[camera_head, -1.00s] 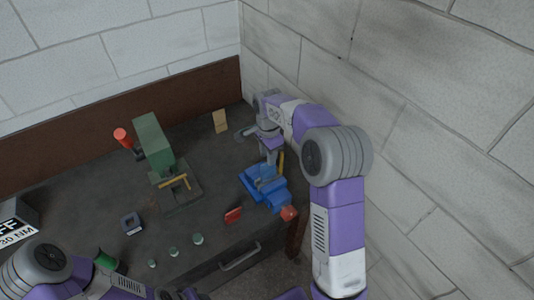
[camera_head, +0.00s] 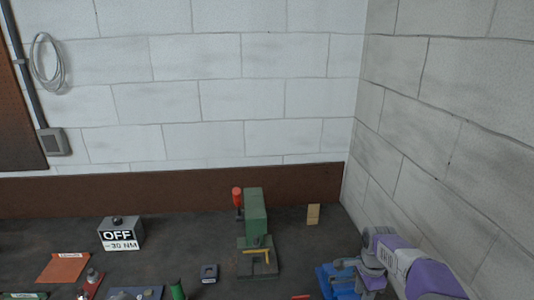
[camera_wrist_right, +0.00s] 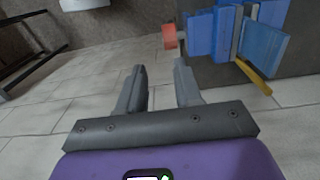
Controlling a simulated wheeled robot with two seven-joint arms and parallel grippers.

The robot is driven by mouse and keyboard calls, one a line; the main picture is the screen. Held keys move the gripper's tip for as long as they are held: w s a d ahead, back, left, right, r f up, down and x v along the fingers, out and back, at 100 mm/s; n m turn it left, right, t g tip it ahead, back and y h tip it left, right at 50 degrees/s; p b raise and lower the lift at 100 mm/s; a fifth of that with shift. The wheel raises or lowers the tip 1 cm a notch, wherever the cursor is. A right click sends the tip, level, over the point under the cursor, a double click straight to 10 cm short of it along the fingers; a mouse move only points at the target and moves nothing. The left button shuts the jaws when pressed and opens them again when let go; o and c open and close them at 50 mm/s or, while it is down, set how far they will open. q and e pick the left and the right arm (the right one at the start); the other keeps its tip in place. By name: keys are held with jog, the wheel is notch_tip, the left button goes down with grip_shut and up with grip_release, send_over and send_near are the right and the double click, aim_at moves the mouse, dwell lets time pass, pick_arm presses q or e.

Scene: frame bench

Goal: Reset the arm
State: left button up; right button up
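My right gripper (camera_wrist_right: 160,85) is open in the right wrist view, with its two fingers apart and nothing between them. Pale floor tiles show behind the fingers. A blue vise (camera_wrist_right: 237,32) is beyond the fingers at the upper right of that view. In the head view my right arm comes in at the lower right, close to the blue vise (camera_head: 329,283) and partly over it. Its fingertips cannot be made out there. My left arm and gripper are not in view.
A grey OFF box (camera_head: 121,234), an orange plate (camera_head: 64,267) and a small dark block (camera_head: 209,273) lie left. A brick wall (camera_head: 450,110) closes the right side.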

jog(key=s+a+f+n+y+b, duration=0.1)
jog(key=s+a+f+n+b, duration=0.2)
jog(key=f, duration=0.7)
jog(key=s+a+f+n+y+b, duration=0.1)
jog(key=s+a+f+n+b, duration=0.2)
jog(key=f, duration=0.7)
jog(key=s+a+f+n+y+b, duration=0.15)
jog(key=s+a+f, duration=0.3)
jog(key=f, duration=0.45)
pick_arm(q)
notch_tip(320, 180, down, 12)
jog(key=b, duration=0.4)
pick_arm(e)
jog(key=s+a+f+n, duration=0.3)
jog(key=s+f, duration=0.2)
jog(key=s, duration=0.2)
jog(key=s+a+f+n, duration=0.3)
jog(key=s+a+f, duration=0.1)
jog(key=s, duration=0.3)
jog(key=shift+s+a+f+n+t+y, duration=0.2)
jog(key=shift+s+f+n+t+y, duration=0.15)
jog(key=shift+f, duration=0.45)
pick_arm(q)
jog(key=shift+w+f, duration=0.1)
pick_arm(e)
jog(key=shift+o, duration=0.8)
